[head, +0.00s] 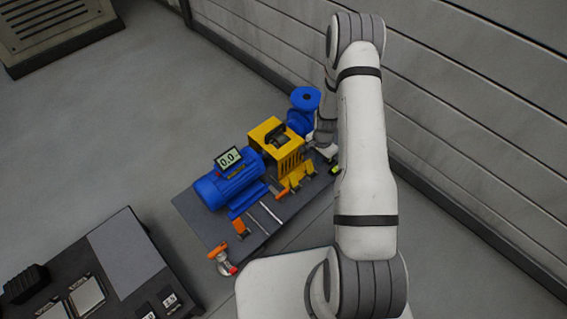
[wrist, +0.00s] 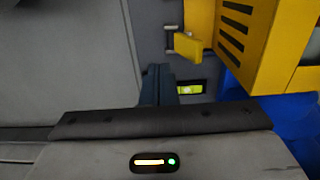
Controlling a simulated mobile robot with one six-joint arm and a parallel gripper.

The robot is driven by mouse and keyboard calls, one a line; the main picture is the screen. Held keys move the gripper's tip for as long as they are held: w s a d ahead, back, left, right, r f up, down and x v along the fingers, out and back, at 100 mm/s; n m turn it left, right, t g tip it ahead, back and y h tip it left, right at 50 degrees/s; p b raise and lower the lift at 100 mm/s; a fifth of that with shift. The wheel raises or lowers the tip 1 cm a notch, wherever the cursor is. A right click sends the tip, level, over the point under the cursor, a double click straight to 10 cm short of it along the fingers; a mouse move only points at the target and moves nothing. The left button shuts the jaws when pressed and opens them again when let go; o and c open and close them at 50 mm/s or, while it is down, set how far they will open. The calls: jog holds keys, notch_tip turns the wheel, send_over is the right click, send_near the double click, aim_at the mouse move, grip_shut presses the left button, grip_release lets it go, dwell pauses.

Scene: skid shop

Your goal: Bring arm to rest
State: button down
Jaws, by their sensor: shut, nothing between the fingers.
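My white arm reaches up and over the right half of the head view, then bends down behind itself toward the skid (head: 190,215). My gripper is at the skid's far right end, mostly hidden there by my arm. In the wrist view my gripper (wrist: 158,72) shows two dark fingers pressed together, with nothing between them. A small yellow-green piece (wrist: 190,89) lies just right of the fingers, apparently apart from them; it also shows in the head view (head: 335,170). A yellow tab (wrist: 188,45) and the yellow slotted guard (wrist: 240,40) are close by on the right.
The skid carries a blue motor (head: 230,187) with a display (head: 228,159) reading 0.0, the yellow guard (head: 290,165) and a blue pump (head: 305,98). A dark bench (head: 125,250) stands at lower left. A wall (head: 480,110) runs along the right.

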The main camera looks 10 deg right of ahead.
jog(key=s+a+r+n+t+p, duration=0.2)
jog(key=r+p, duration=0.6)
jog(key=r, duration=1.3)
jog(key=s+a+r+n+g+p, duration=0.2)
jog(key=r+p, duration=0.6)
jog(key=r, duration=1.4)
jog(key=s+a+r+n+t+p, duration=0.1)
jog(key=s+r+p, duration=0.4)
jog(key=r, duration=0.5)
jog(key=s+a+r+n+p, duration=0.2)
jog(key=s+r+p, duration=0.4)
jog(key=r, duration=0.5)
jog(key=s+a+r+n+t+p, duration=0.1)
jog(key=s+r+n+p, duration=0.3)
jog(key=s+r, duration=0.5)
jog(key=shift+s+a+r+t+p, duration=0.15)
jog(key=shift+a+r+t+p, duration=0.15)
jog(key=shift+a+r+p, duration=0.45)
jog(key=shift+d+r, duration=0.2)
jog(key=shift+d, duration=0.1)
